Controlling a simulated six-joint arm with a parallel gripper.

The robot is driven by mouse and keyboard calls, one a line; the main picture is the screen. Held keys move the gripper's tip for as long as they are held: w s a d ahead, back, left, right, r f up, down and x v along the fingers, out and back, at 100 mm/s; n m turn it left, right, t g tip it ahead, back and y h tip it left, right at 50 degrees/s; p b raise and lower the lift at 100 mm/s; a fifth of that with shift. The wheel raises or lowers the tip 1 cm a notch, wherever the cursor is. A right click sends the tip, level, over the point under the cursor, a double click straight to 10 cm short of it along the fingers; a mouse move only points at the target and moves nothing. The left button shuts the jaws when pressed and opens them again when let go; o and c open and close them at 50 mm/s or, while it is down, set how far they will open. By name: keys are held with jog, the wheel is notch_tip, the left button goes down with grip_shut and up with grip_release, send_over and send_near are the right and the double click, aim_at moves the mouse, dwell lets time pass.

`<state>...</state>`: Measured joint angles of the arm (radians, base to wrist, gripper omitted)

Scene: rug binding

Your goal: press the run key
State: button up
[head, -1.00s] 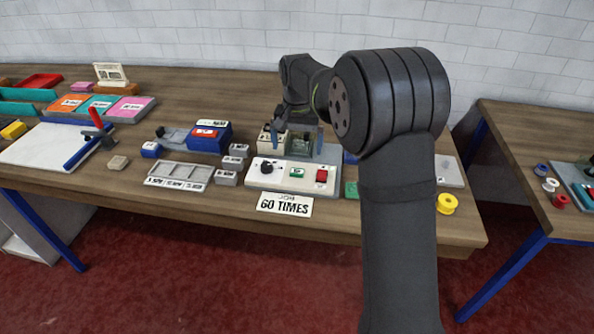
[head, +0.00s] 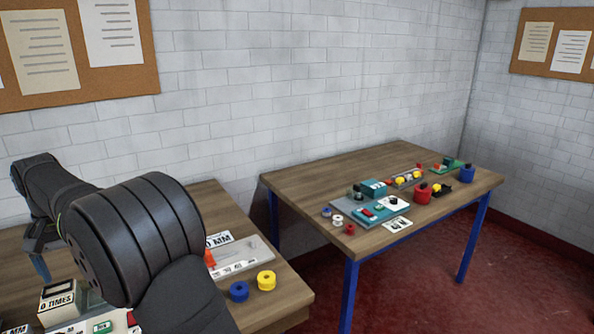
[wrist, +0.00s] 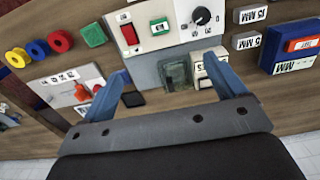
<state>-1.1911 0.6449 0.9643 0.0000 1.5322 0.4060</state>
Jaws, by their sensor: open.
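The white control panel (wrist: 178,40) carries a black knob (wrist: 202,16), a green key (wrist: 160,26) and a red key (wrist: 130,34). The key lettering is too small to read, so I cannot tell which is the run key. In the head view the green key (head: 103,327) and red key (head: 132,319) show at the bottom left edge, partly behind my arm. My gripper (wrist: 168,67) is open and empty, its blue fingers spread over the grey machine base, with the panel beyond the fingertips. A clear green-tinted part (wrist: 175,74) lies between the fingers.
A separate green block (wrist: 93,34) sits beside the panel. Coloured spools (wrist: 38,49) and a marked plate (wrist: 75,88) lie to the left; grey labelled blocks (wrist: 246,40) lie right. A second table (head: 400,165) with devices stands apart across a gap.

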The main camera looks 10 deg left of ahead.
grip_shut()
dwell(1.4)
